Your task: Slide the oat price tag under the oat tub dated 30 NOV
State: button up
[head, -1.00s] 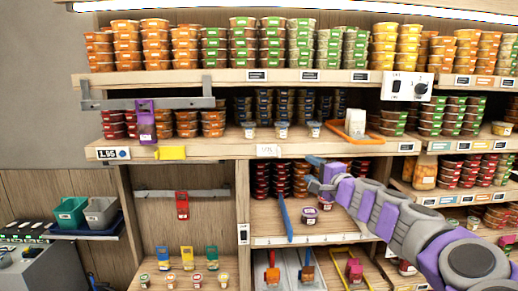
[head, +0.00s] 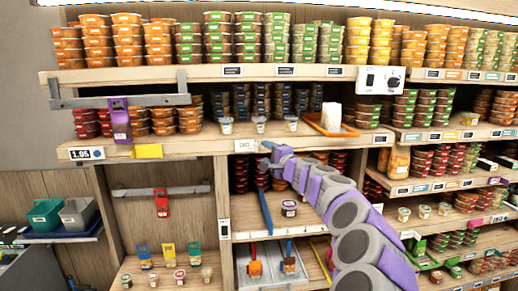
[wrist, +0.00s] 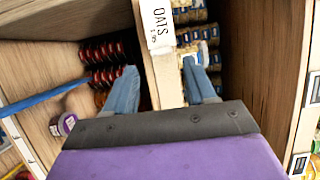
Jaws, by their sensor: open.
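The white price tag reading OATS (wrist: 161,28) is on the wooden shelf edge, near the top of the wrist view. It also shows in the head view (head: 245,146). My gripper (wrist: 161,78) is open and empty, its blue fingers spread either side of the shelf edge in the picture, short of the tag. In the head view my gripper (head: 267,151) is just right of the tag. Three small lidded tubs stand on the shelf above: a left tub (head: 226,125), a middle tub (head: 260,125) and a right tub (head: 291,123). Their dates are too small to read.
A yellow tag (head: 148,151) and a price label (head: 86,153) are farther left on that shelf edge (head: 195,147). An orange tray (head: 345,132) with a white item stands right of the tubs. A blue bar (head: 265,212) and a dark-lidded tub (head: 289,209) are below.

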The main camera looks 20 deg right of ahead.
aim_at(257, 152)
jog(key=w, duration=0.1)
jog(key=w+a, duration=0.1)
jog(key=w, duration=0.1)
jog(key=shift+w+a+r+p, duration=0.1)
jog(key=shift+w+a+p, duration=0.15)
jog(key=shift+p, duration=0.1)
jog(key=shift+w, duration=0.9)
jog(key=shift+w+d, duration=0.2)
jog(key=shift+w, duration=0.05)
jog(key=shift+a, duration=0.15)
jog(key=shift+c, duration=0.4)
jog(key=shift+c, duration=0.7)
grip_shut()
